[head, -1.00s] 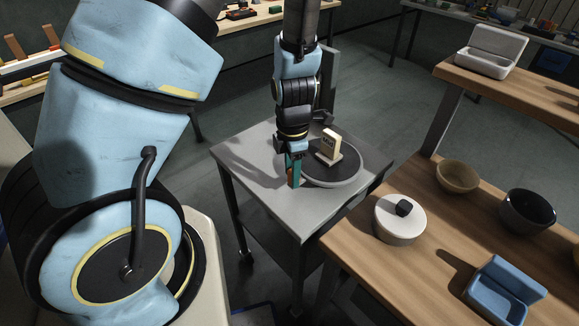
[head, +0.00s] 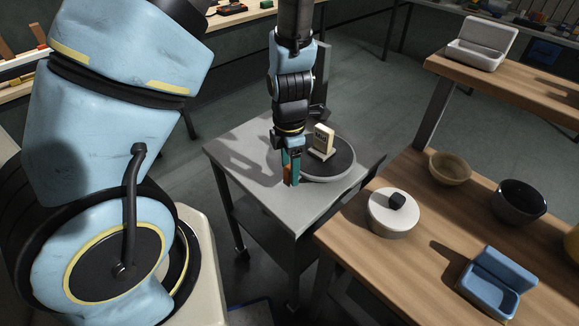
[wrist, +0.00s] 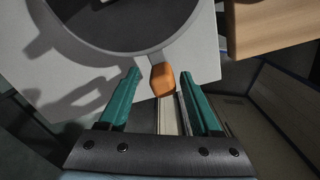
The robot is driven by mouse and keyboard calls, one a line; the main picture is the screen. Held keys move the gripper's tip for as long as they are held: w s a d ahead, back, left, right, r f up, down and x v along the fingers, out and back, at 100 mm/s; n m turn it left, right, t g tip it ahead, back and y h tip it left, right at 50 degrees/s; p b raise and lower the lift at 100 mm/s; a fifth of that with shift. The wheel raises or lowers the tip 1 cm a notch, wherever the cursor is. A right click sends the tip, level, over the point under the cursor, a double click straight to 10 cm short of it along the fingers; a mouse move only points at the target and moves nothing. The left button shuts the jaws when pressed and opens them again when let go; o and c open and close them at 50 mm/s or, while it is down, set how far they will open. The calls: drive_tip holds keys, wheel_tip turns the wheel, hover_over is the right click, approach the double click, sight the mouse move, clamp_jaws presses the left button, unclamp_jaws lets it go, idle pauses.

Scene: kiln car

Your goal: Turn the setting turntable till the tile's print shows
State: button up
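The setting turntable (head: 343,173) is a round, dark-topped disc with a pale rim on a grey metal table. A cream tile (head: 324,137) stands upright on a small pale base on it, with dark marks on the face toward the head camera, too small to read. My gripper (head: 290,168) points down at the disc's near-left edge. In the wrist view, an orange knob (wrist: 162,80) on a short stem at the turntable's rim (wrist: 150,52) lies between the green fingertips of my gripper (wrist: 161,78). The fingers are apart, with a gap on each side of the knob.
The grey table (head: 238,155) has bare room left of the disc. A wooden bench at right holds a white lidded pot (head: 393,218), a tan bowl (head: 450,168), a dark bowl (head: 520,203) and an open blue box (head: 495,285). A white open box (head: 480,48) sits farther back.

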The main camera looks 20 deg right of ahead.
wheel_tip(320, 180, up, 11)
drive_tip(key=p, duration=0.2)
idle(0.4)
drive_tip(key=shift+a+f, duration=0.1)
